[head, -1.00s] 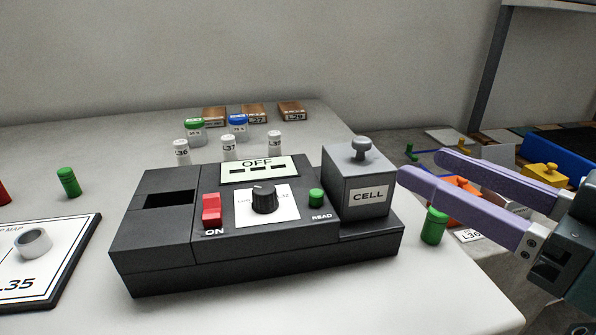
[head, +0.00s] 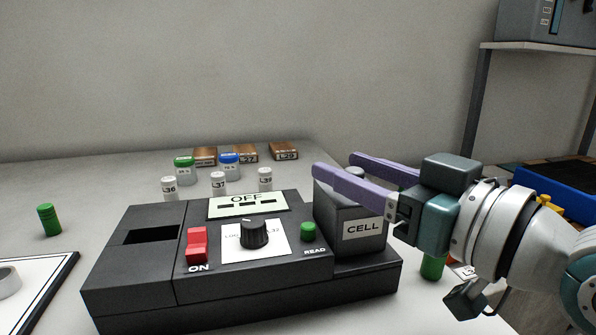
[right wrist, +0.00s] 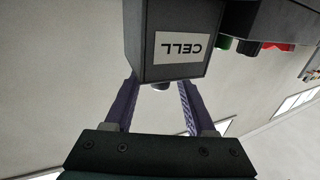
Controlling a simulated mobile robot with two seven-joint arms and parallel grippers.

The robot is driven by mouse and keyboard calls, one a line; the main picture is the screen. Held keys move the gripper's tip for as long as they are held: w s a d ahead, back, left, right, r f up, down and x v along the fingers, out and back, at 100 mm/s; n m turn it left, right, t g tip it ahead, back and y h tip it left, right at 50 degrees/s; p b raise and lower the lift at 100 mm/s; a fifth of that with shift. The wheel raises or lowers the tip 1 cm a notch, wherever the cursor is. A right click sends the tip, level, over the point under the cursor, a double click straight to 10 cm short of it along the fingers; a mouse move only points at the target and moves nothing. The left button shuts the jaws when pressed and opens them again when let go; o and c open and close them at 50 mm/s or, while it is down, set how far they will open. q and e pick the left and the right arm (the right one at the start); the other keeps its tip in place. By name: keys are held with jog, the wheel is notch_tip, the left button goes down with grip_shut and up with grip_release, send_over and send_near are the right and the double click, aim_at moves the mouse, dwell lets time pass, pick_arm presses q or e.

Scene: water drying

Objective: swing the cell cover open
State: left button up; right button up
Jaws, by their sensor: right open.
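The cell cover is a dark grey box labelled CELL (head: 350,229) on the right end of the black meter (head: 240,283). It looks shut. Its round knob (head: 355,172) shows partly behind a finger of my right gripper (head: 334,163). The gripper is open, with its purple fingers reaching left over the cover, one on each side of the knob. In the right wrist view the cover (right wrist: 150,68) hangs upside down in the picture, and the knob (right wrist: 160,86) lies between the spread fingers. I cannot tell whether either finger touches it. My left gripper is out of view.
The meter has a red switch (head: 197,245), a black dial (head: 254,233), a green button (head: 308,231) and a display reading OFF. Several vials and wooden blocks (head: 284,151) stand behind it. A green cylinder (head: 432,266) is right of the meter.

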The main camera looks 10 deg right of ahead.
grip_shut()
dwell(0.4)
dwell(1.0)
